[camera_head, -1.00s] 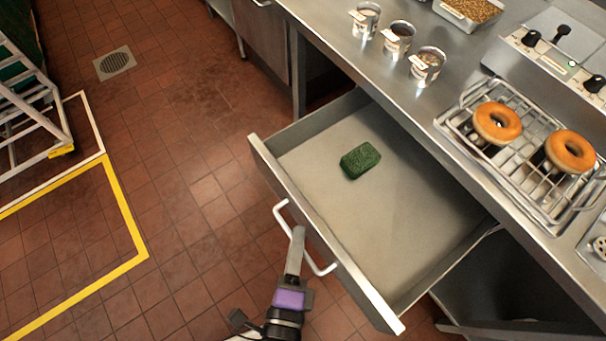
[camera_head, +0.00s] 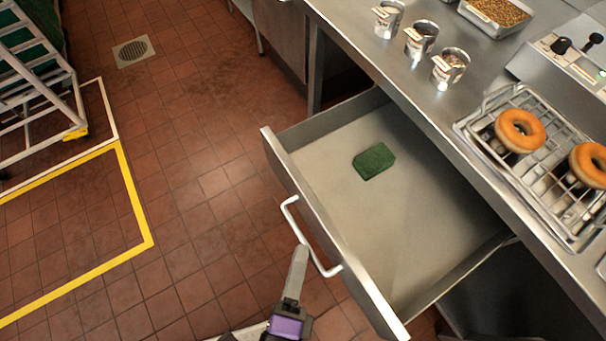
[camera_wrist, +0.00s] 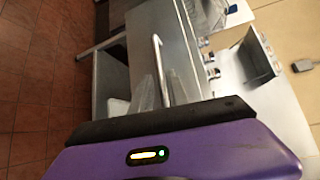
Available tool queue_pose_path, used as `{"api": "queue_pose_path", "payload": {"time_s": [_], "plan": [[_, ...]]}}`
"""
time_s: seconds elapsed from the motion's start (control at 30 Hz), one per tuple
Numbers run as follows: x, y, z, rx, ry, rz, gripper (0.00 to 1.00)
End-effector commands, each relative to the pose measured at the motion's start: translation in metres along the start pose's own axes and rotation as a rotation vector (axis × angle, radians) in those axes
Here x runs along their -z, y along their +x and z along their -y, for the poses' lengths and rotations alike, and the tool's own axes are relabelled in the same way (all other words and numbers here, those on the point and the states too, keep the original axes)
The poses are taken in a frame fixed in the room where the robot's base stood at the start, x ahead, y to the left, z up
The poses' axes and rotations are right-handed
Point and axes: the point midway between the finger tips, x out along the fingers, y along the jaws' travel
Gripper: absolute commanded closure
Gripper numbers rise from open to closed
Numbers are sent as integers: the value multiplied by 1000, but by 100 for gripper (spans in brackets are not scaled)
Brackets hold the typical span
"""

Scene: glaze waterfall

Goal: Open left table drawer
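The left table drawer (camera_head: 345,205) is pulled far out from under the steel counter, and its grey inside shows in the head view. A dark green block (camera_head: 374,161) lies on its floor. The pale bar handle (camera_head: 291,215) is on the drawer front. My gripper (camera_head: 300,250) is at the outer side of the handle, its tip close to the bar; I cannot tell if they touch. In the wrist view, two grey fingers (camera_wrist: 162,90) stand apart, with the handle bar (camera_wrist: 158,55) beyond and between them. The gripper looks open and holds nothing.
The counter (camera_head: 425,95) carries several cans, a tray of grains (camera_head: 495,15) and a wire rack with doughnuts (camera_head: 520,130). A ladder (camera_head: 40,90) stands at the far left. The tiled floor (camera_head: 190,180) left of the drawer is clear.

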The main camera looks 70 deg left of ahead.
Motion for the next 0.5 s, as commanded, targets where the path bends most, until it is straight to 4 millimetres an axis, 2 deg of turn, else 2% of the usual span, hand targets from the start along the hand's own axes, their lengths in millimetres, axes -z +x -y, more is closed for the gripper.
{"api": "queue_pose_path", "payload": {"time_s": [0.2,0.5], "plan": [[0,-27,-3,-1,-1,0,80],[1,-35,0,0,-1,-2,80]]}}
